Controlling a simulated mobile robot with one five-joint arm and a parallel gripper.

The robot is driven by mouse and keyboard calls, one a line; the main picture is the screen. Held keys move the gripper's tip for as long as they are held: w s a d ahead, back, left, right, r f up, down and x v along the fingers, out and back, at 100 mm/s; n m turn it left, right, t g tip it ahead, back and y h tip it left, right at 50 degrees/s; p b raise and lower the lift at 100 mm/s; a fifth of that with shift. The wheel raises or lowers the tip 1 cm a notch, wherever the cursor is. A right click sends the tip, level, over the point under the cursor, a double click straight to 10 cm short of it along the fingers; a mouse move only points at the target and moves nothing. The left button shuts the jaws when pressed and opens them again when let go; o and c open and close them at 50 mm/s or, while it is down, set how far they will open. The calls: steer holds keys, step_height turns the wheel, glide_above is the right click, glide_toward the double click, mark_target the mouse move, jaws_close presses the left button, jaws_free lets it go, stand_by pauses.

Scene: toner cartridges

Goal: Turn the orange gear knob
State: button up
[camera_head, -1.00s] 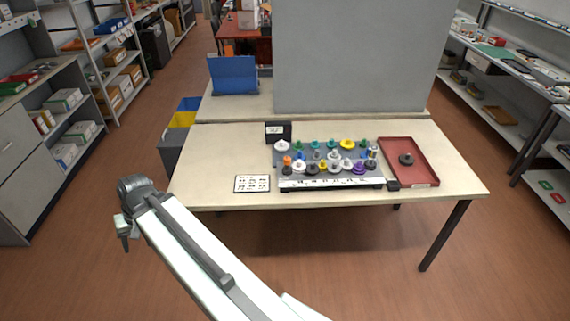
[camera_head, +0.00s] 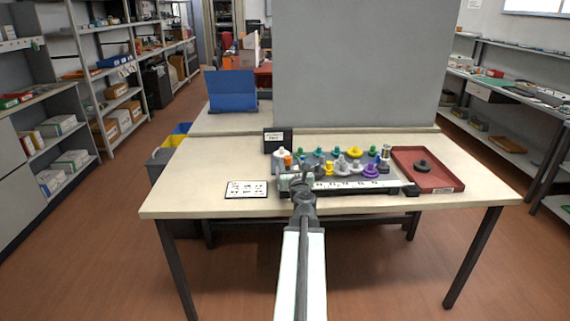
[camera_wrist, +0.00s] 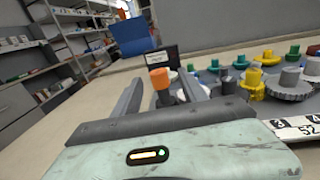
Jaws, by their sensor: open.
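The orange gear knob (camera_head: 288,160) stands at the left end of the gear board (camera_head: 345,190) on the table. In the wrist view the orange knob (camera_wrist: 160,78) shows between the two dark fingers of my gripper (camera_wrist: 163,90), near their tips. Whether the fingers reach around it or stop short of it I cannot tell. My gripper (camera_head: 301,182) is open at the board's front left edge in the head view and hides some gears there. The lower part of the orange gear is hidden behind the gripper body.
Several grey, green, yellow and purple gears (camera_head: 371,171) stand close to the right. A black label box (camera_head: 277,141) is behind, a printed card (camera_head: 246,189) lies left. A red tray (camera_head: 440,179) with a dark gear is at the right. A grey partition (camera_head: 362,65) stands behind.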

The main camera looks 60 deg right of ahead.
mark_target(287, 156)
steer(key=x, duration=0.8)
steer(key=shift+a, duration=0.15)
jaws_close()
steer(key=shift+a, duration=0.4)
steer(key=shift+d+r, duration=0.1)
steer(key=shift+d, duration=0.3)
